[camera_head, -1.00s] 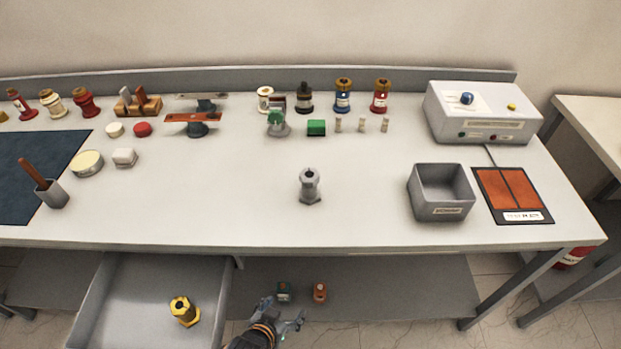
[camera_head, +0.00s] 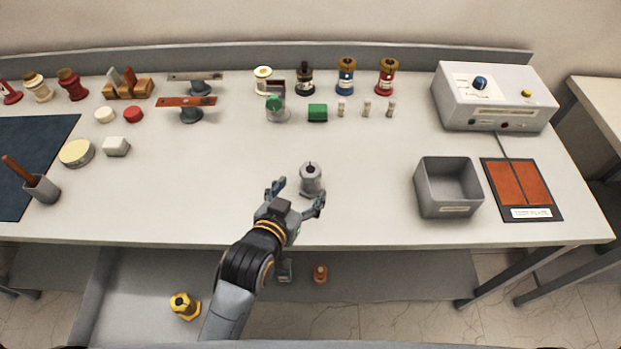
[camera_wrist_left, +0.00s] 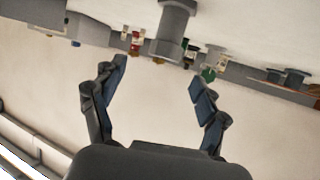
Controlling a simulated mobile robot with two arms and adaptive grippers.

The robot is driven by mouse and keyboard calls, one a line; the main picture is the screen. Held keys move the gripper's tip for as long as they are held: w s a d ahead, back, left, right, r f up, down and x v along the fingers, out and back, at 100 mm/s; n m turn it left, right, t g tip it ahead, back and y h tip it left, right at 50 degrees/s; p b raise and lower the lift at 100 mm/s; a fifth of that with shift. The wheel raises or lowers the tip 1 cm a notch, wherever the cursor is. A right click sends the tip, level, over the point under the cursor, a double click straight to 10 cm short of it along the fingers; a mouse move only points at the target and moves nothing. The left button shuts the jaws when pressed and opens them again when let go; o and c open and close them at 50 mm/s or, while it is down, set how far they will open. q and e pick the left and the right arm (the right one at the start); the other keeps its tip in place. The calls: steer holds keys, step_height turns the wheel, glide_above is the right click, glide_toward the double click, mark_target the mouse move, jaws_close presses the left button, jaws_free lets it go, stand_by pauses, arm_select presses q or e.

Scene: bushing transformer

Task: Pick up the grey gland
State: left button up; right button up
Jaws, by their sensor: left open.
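The grey gland (camera_head: 311,177) stands upright on the worktop, near the middle of the bench. It also shows in the left wrist view (camera_wrist_left: 173,32), beyond and between the fingertips. My left gripper (camera_head: 298,193) is open just in front of the gland, its fingers spread towards it. In the left wrist view the open fingers (camera_wrist_left: 158,80) have nothing between them, and the gland looks a short way ahead of the tips. The gland's lower part is partly hidden by the gripper in the head view. My right gripper is not in view.
A grey bin (camera_head: 447,190) and an orange plate pad (camera_head: 517,187) stand to the right. Bottles, a green block (camera_head: 317,113) and small posts line the back. An open drawer (camera_head: 140,290) with a yellow gland (camera_head: 184,305) lies below. The worktop around the gland is clear.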

mark_target(307, 177)
arm_select(q)
steer(key=x, duration=0.4)
steer(key=p+x, duration=0.1)
steer(key=x, duration=0.1)
steer(key=shift+a+r+p, duration=0.1)
steer(key=shift+a+p, duration=0.15)
steer(key=shift+p, duration=0.05)
steer(key=shift+x, duration=1.15)
steer(key=shift+w+f, duration=0.3)
steer(key=shift+w, duration=0.1)
steer(key=c, duration=1.3)
steer(key=shift+c, duration=0.2)
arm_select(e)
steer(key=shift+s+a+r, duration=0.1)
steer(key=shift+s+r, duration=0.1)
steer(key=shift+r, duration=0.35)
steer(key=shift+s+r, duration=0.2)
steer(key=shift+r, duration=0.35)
